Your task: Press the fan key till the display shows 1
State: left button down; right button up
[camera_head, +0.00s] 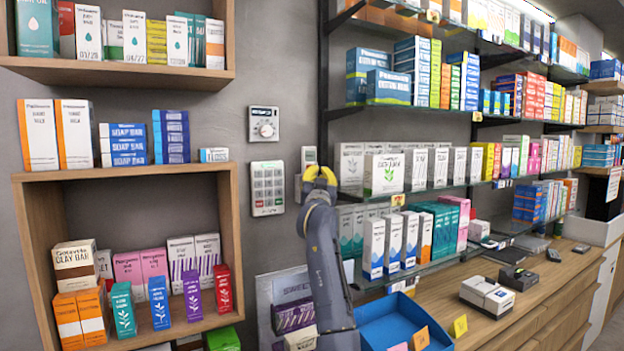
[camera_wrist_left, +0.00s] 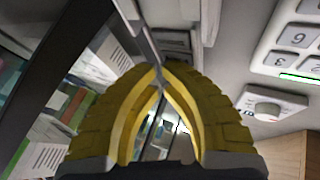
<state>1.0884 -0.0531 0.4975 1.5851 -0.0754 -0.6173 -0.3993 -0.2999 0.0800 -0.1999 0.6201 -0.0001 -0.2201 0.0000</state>
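A small light wall controller (camera_head: 308,155) with a grey display area at its top is on the wall beside the shelf post. My left gripper's yellow fingers cover its lower part, so I cannot make out a fan key or any digit. My left gripper (camera_head: 321,172) is at the controller's lower part in the head view; I cannot tell whether it touches. In the left wrist view the fingertips (camera_wrist_left: 159,68) come together, with nothing seen between them. My right gripper is not in view.
A numbered keypad (camera_head: 267,188) and a dial panel (camera_head: 264,124) are on the wall to the left. Glass shelves (camera_head: 425,188) full of boxes stand close on the right, and a wooden shelf unit (camera_head: 130,174) stands left. A blue bin (camera_head: 390,324) is below.

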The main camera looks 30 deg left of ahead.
pick_arm(q)
jog(key=shift+s+d, duration=0.1)
jog(key=shift+d, duration=0.05)
jog(key=shift+s+d, duration=0.35)
jog(key=shift+d, duration=0.3)
jog(key=shift+d, duration=0.1)
